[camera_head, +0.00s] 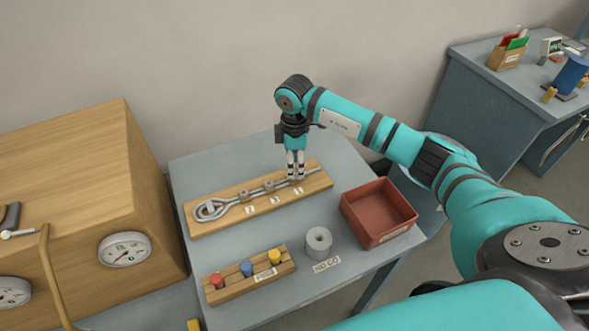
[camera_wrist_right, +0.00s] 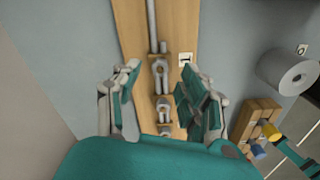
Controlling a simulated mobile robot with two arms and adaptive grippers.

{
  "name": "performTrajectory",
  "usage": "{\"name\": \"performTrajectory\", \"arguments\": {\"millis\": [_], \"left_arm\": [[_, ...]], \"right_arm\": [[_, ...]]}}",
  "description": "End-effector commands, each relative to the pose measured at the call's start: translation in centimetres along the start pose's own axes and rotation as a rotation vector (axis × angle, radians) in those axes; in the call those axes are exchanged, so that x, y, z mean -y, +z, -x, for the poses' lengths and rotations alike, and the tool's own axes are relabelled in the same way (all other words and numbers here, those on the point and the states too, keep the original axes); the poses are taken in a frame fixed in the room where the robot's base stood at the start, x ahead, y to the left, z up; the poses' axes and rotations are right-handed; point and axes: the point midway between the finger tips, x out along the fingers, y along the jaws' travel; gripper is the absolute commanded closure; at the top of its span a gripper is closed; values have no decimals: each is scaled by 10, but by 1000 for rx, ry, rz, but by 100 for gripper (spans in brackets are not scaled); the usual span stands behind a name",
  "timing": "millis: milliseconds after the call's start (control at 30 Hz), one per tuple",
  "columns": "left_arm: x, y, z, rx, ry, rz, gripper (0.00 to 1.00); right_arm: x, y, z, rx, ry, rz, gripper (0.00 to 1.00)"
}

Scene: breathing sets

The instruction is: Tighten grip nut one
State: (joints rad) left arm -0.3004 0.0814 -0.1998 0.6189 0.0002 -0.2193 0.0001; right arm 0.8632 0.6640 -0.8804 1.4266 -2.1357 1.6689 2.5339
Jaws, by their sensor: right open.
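A wooden board (camera_head: 200,224) on the grey table carries a steel cable (camera_head: 290,182) with a looped left end (camera_head: 209,209). Several small metal grips sit along it, including a left one (camera_head: 245,195) and a middle one (camera_head: 269,187). My right gripper (camera_head: 295,177) points down over the board's right part, by the label marked 1 (camera_head: 299,190). In the right wrist view, the right gripper (camera_wrist_right: 159,70) is open, its fingers either side of the grip nearest label 1 (camera_wrist_right: 160,76). Contact cannot be told. My left gripper is out of view.
A red bin (camera_head: 378,211) stands right of the board. A grey ring (camera_head: 319,242) and a wooden block with red, blue and yellow knobs (camera_head: 262,286) stand in front. A large wooden box with gauges (camera_head: 75,190) is at left.

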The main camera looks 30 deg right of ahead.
Motion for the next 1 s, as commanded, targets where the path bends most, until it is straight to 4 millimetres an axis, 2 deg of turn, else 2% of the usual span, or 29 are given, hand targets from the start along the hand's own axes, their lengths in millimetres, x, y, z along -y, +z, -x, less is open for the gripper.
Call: {"name": "performTrajectory", "arguments": {"millis": [33,200,400,600,1000], "left_arm": [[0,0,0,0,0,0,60],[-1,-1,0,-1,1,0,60],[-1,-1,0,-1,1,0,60],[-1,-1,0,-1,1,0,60],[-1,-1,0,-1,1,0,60]], "right_arm": [[-1,0,13,-2,4,1,57],[-1,0,50,-3,4,0,57],[-1,0,78,-1,2,-1,57],[0,0,86,0,1,-1,57],[0,0,86,0,1,-1,57]]}}
